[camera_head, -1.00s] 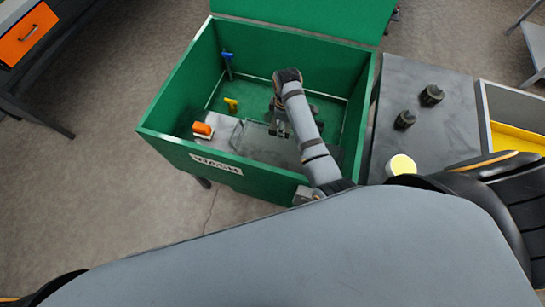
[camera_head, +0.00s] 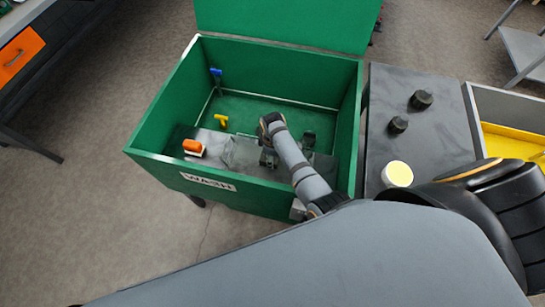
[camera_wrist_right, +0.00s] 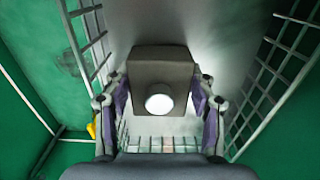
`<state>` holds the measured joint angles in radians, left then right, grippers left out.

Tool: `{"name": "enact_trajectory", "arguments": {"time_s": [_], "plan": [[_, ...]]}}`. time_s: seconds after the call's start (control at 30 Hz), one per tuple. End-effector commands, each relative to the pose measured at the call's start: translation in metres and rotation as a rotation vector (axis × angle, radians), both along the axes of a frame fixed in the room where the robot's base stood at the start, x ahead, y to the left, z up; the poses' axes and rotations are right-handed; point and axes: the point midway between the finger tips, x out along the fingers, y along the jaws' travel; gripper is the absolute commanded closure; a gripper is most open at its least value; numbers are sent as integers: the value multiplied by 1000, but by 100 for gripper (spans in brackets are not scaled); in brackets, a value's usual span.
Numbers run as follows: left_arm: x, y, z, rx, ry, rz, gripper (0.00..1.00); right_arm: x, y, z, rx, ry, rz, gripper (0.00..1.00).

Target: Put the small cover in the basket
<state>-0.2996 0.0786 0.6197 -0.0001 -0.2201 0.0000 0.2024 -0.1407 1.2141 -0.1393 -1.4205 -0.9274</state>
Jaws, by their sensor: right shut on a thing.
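The small cover (camera_wrist_right: 160,82) looks like a dark grey block with a bright round knob in the right wrist view. My right gripper (camera_wrist_right: 160,100) is shut on it, with one finger on each side. Wire mesh walls of the basket (camera_wrist_right: 278,72) stand to the left, right and bottom of that view, so the cover is between them. Whether it touches the basket floor I cannot tell. My left gripper is not in view.
The green wash box (camera_head: 150,120) has high walls around the basket. An orange-and-white brush (camera_head: 193,147), a yellow item (camera_head: 221,121) and a blue-topped item (camera_head: 216,73) are inside. A grey table (camera_head: 425,135) on the right holds two dark knobs and a yellow-topped jar (camera_head: 397,174).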

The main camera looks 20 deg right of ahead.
Motion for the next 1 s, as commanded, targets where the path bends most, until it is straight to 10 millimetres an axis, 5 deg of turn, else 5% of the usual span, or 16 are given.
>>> {"name": "enact_trajectory", "arguments": {"time_s": [0.33, 0.37, 0.4, 0.77, 1.0], "plan": [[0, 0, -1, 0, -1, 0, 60, 1, 0, -3, 0, -2, 0, 91], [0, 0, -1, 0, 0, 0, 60, 0, 0, -3, -1, -1, 0, 41], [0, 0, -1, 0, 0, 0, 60, 0, 0, -3, -1, -1, 0, 36], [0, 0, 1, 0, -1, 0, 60, 1, 0, 2, 0, -2, 0, 34], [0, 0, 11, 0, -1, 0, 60, 2, 0, 51, 0, -6, -1, 34]]}}
